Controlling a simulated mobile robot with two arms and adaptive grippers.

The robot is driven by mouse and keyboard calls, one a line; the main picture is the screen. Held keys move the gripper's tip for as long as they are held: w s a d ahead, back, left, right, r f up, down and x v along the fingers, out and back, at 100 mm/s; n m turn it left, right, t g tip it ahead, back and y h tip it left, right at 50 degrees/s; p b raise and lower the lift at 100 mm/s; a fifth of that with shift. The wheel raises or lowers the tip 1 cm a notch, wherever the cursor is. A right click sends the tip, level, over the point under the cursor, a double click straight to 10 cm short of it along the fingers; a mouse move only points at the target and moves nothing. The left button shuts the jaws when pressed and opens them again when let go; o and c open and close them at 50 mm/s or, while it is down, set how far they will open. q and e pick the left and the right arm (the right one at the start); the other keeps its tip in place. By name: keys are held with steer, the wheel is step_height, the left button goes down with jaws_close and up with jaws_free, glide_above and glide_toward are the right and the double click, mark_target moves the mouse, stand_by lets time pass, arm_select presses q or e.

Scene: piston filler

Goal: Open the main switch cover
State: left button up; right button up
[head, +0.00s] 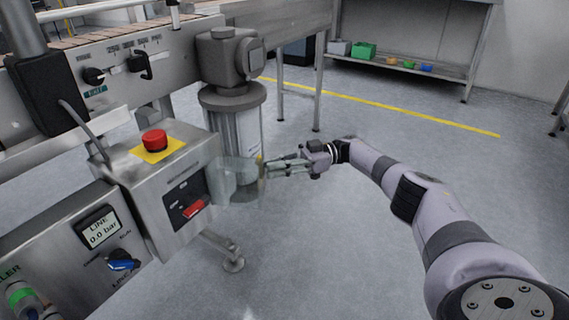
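The main switch (193,209) has a red handle on a dark plate, on the right-hand face of a steel control box (150,200). The clear main switch cover (238,190) stands out to the right of the box, swung away from the switch, so the red handle shows uncovered. My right gripper (267,166) comes in from the right, with its fingertips at the cover's outer edge. The fingers look close together, but I cannot tell whether they grip the edge or only touch it. My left gripper is not in view.
A red emergency button (154,139) on a yellow plate tops the box. A pressure display (101,229) and blue knob (123,261) sit on the lower panel. A steel cylinder housing (236,125) stands behind the cover.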

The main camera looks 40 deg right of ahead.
steer(key=shift+v, duration=2)
